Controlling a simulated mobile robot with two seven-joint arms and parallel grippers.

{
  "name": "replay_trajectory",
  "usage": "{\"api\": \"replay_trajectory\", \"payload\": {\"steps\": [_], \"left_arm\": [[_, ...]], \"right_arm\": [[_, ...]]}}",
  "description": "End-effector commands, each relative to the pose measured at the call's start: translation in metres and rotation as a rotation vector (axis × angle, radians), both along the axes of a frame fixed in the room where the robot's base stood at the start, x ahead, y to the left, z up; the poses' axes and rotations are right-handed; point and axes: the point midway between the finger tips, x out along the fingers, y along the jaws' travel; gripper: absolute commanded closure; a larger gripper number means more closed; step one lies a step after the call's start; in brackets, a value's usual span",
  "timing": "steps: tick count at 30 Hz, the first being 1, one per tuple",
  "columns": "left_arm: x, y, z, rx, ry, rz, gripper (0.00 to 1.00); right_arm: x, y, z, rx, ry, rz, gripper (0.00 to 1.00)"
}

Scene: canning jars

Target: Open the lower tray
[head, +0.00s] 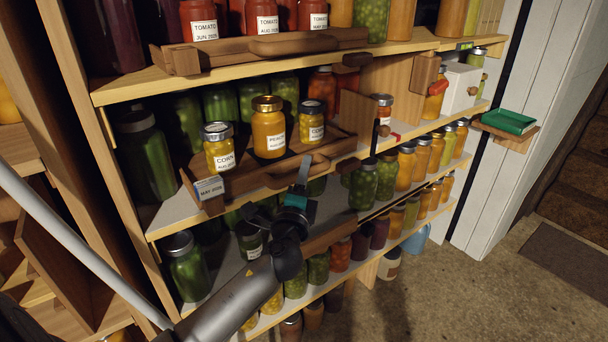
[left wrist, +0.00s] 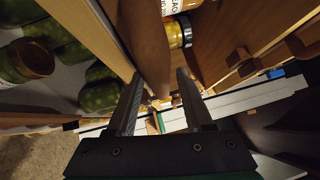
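The lower tray (head: 232,184) is a wooden tray on the middle shelf. It carries a few yellow jars, such as the corn jar (head: 219,150) and the peach jar (head: 268,130). Its brown handle (head: 280,179) runs along the front. My left gripper (head: 303,172) is at the right part of this handle. In the left wrist view the fingers of my left gripper (left wrist: 158,82) are spread, with a brown bar (left wrist: 147,45), apparently the handle, between them. A gap shows beside the bar, and contact cannot be told. My right gripper is out of view.
An upper tray (head: 225,57) with tomato jars and its own handle is above. Green jars (head: 187,266) and other jars crowd the lower shelves. The floor (head: 450,290) at lower right is clear.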

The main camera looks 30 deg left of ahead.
Motion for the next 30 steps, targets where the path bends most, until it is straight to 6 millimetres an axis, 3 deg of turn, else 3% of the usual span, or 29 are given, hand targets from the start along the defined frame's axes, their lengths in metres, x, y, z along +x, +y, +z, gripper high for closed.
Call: {"api": "replay_trajectory", "payload": {"steps": [2, 13, 30], "left_arm": [[-0.0002, 0.0, -0.0001, 0.0, 0.0, 0.0, 0.59], [-0.0003, 0.0, -0.0003, 0.0, 0.0, 0.0, 1.0], [-0.0004, -0.0001, -0.0007, 0.0, 0.001, 0.0, 1.0]], "right_arm": [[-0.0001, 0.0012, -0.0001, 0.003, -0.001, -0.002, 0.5], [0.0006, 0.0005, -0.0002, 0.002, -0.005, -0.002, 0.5], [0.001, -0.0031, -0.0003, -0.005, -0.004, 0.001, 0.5]]}}
